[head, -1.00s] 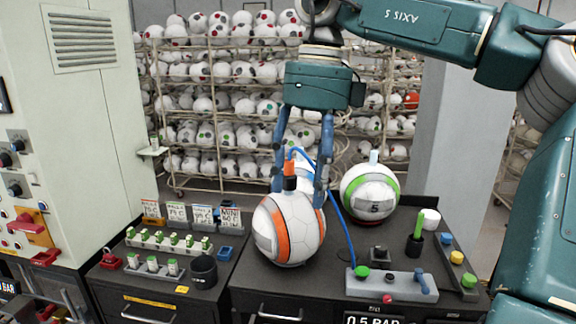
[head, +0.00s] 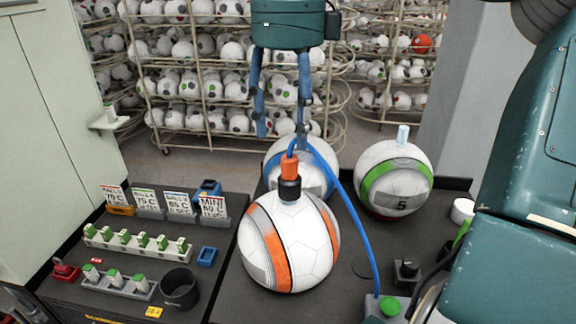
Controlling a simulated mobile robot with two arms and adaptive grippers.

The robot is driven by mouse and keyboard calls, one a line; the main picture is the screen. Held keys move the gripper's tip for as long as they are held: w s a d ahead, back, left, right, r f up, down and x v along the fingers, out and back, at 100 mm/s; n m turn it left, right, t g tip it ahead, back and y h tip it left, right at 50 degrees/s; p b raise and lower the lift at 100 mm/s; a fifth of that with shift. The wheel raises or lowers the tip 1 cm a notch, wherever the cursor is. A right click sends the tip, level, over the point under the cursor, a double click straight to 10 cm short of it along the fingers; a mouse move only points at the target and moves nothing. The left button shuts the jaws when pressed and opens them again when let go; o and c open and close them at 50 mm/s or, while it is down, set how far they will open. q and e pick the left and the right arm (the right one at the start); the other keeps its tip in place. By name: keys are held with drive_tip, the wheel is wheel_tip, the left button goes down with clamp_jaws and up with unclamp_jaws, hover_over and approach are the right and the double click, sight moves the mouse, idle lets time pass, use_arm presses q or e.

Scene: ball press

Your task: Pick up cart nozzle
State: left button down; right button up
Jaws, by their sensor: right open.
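The nozzle (head: 289,177), orange on top and black below, stands upright on top of the white ball with orange and grey panels (head: 290,245). A blue hose (head: 345,205) arches from the nozzle's top down to the right. My right gripper (head: 282,132) hangs from above, its two blue fingers spread and pointing down. Its fingertips are above the nozzle in the picture, and nothing is held between them. How far behind the nozzle they are is hard to tell. My left gripper is not in view.
A blue-panelled ball (head: 305,168) stands partly hidden behind the orange one. A green-striped ball (head: 393,180) with a pale plug is at right. Left are a black cup (head: 180,289), green-capped pieces (head: 135,241) and label cards (head: 165,203). Ball racks stand behind.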

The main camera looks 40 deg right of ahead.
sight(289, 157)
drive_tip(key=f, duration=0.3)
drive_tip(key=shift+s+f, duration=0.2)
drive_tip(key=shift+s, duration=0.05)
drive_tip(key=shift+w+f+p, duration=0.1)
drive_tip(key=shift+f+p, duration=0.2)
drive_tip(key=shift+p, duration=0.05)
wheel_tip(289, 157, down, 4)
drive_tip(key=shift+a+f+p, duration=0.1)
drive_tip(key=shift+f+p, duration=0.05)
drive_tip(key=shift+p, duration=1)
drive_tip(key=shift+f, duration=0.4)
drive_tip(key=shift+c, duration=1)
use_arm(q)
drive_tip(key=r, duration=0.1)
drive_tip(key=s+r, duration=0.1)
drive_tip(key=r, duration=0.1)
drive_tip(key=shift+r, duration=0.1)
use_arm(e)
drive_tip(key=c, duration=1.2)
